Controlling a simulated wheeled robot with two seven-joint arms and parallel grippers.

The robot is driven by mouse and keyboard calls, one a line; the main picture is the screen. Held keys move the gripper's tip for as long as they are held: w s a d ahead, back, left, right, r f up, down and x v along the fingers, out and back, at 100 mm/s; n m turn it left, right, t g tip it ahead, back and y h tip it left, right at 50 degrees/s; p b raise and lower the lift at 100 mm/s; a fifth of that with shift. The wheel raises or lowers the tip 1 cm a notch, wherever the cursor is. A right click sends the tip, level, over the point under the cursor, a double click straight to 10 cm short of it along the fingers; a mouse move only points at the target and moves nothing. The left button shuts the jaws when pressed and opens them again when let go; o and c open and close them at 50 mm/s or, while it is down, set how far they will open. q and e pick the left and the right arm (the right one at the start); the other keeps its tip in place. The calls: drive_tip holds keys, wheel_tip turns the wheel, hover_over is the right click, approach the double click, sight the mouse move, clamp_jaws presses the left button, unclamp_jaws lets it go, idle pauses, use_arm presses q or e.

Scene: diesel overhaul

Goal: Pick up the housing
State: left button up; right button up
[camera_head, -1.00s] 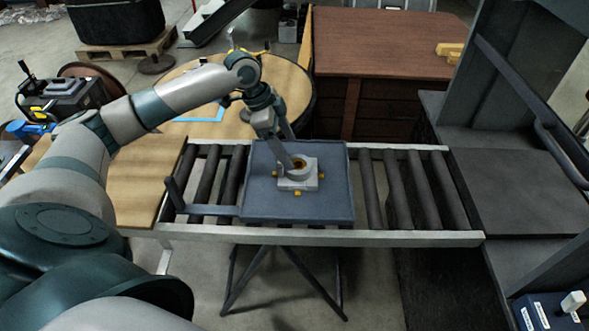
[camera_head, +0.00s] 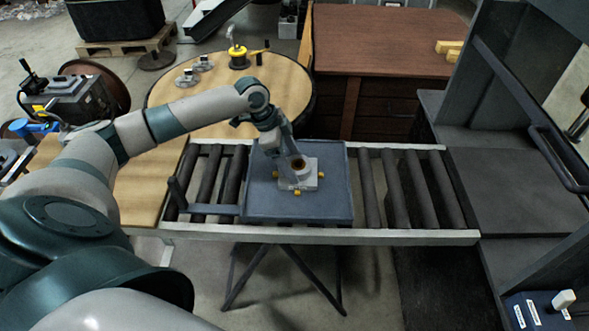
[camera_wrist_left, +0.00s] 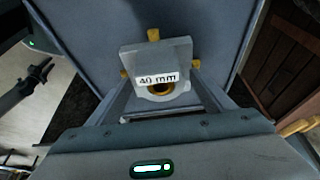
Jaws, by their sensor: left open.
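The housing (camera_head: 310,178) is a pale grey block with a square base, a round collar and a brass-coloured bore. It sits on a blue-grey tray (camera_head: 262,205) on the roller conveyor, with small brass pieces at its sides. My left gripper (camera_head: 289,163) is open, its fingers reaching down at the collar and partly hiding it. In the left wrist view the housing (camera_wrist_left: 152,54) carries a "40 mm" label, and the gripper's fingers (camera_wrist_left: 160,92) lie on either side of the collar. I cannot tell whether they touch it. My right gripper is out of view.
The roller conveyor (camera_head: 395,190) has bare rollers on both sides of the tray. A round wooden table (camera_head: 215,88) with small parts is behind, and a dark machine frame (camera_head: 500,180) is at right.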

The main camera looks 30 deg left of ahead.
use_arm(q)
drive_tip(key=c, duration=1.8)
drive_tip(key=shift+w+r, duration=0.1)
drive_tip(key=shift+w, duration=0.05)
clamp_jaws()
drive_tip(key=shift+r, duration=0.15)
drive_tip(key=shift+r+b, duration=0.65)
drive_tip(key=shift+r, duration=0.6)
drive_tip(key=d+r+b, duration=0.3)
drive_tip(key=d+r, duration=0.5)
drive_tip(key=d, duration=0.3)
drive_tip(key=shift+d, duration=0.35)
drive_tip(key=shift+w+r, duration=0.1)
